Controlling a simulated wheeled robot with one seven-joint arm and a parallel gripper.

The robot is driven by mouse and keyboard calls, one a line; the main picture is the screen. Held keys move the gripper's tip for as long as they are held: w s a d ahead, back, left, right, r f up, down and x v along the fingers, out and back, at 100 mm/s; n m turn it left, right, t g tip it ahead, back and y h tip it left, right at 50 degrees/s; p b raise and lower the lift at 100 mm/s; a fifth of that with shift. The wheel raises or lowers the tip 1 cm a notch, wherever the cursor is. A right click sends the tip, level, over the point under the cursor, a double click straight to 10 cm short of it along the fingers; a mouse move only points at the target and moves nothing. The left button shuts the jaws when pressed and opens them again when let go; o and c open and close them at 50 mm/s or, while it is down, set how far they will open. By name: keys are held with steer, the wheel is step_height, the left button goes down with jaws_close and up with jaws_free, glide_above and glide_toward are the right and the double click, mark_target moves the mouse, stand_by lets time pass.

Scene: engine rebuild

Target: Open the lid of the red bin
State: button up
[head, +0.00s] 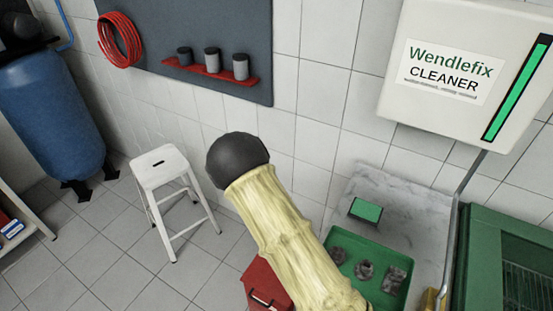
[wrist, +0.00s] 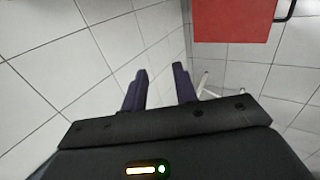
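The red bin (head: 257,279) stands on the floor at the bottom middle of the head view, with a dark handle bar on it. My arm hides its right part, and the frame edge cuts it off below. In the wrist view, part of the red bin (wrist: 234,20) shows at the top right, with a dark handle (wrist: 288,9) at its right edge. The lid looks shut, though little of it shows. My gripper (wrist: 160,70) is open and empty, its two dark fingers apart and not touching the bin. The gripper is not visible in the head view.
A white stool (head: 165,170) stands left of the bin. A green tray (head: 385,268) with metal parts lies on a counter to the right, near a green machine (head: 490,255). A white cleaner cabinet (head: 455,65) hangs on the tiled wall. Floor around the stool is clear.

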steer(key=s+d+r+m+g+y, duration=0.1)
steer(key=s+d+r+m, duration=0.5)
steer(key=s+r, duration=0.5)
steer(key=s+d+r+m+g+y, duration=0.2)
steer(key=s+d+r+m, duration=0.3)
steer(key=s+r, duration=0.6)
steer(key=shift+s+d+m+y, duration=0.35)
steer(key=shift+s+d, duration=0.3)
steer(key=shift+d, duration=0.45)
steer(key=shift+w+f, duration=0.1)
steer(key=shift+w, duration=0.05)
steer(key=shift+c, duration=0.7)
jaws_close()
steer(key=shift+a, duration=0.1)
steer(key=shift+f, duration=0.1)
